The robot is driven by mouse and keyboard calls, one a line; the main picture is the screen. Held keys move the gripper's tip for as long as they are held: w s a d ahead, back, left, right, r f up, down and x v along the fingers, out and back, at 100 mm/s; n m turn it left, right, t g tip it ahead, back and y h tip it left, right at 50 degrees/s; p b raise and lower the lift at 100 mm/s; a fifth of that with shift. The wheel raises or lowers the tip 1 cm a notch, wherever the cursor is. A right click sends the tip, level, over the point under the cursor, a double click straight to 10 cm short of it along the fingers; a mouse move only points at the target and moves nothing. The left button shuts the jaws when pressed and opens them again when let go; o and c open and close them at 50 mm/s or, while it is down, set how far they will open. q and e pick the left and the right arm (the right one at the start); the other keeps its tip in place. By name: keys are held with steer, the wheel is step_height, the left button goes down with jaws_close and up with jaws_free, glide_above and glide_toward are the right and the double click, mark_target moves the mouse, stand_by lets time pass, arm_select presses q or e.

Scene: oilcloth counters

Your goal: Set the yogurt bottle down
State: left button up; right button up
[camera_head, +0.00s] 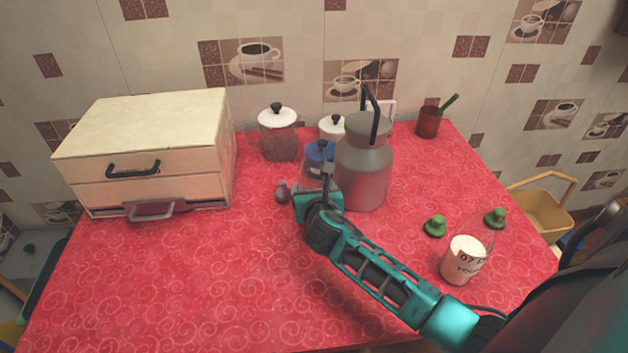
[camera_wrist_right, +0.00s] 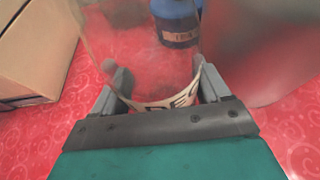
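My right gripper (camera_head: 322,186) is at the middle of the red counter, just left of a grey metal milk can (camera_head: 364,170). In the right wrist view, its fingers (camera_wrist_right: 158,88) are on both sides of a clear bottle with a pale label (camera_wrist_right: 172,104) reading "DE", and they look closed on it. The head view mostly hides this bottle behind my gripper, so its gap to the counter cannot be told. Another clear bottle (camera_head: 464,262), labelled as yogurt with white content, stands upright at the right. My left gripper is out of view.
A blue jar (camera_head: 318,160) stands close behind my gripper; it also shows in the right wrist view (camera_wrist_right: 178,20). A lidded jar (camera_head: 278,138) and a drawer box (camera_head: 150,150) are left. Green stoppers (camera_head: 435,226) lie near the right bottle. The front-left counter is clear.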

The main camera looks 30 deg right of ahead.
steer(key=c, duration=0.9)
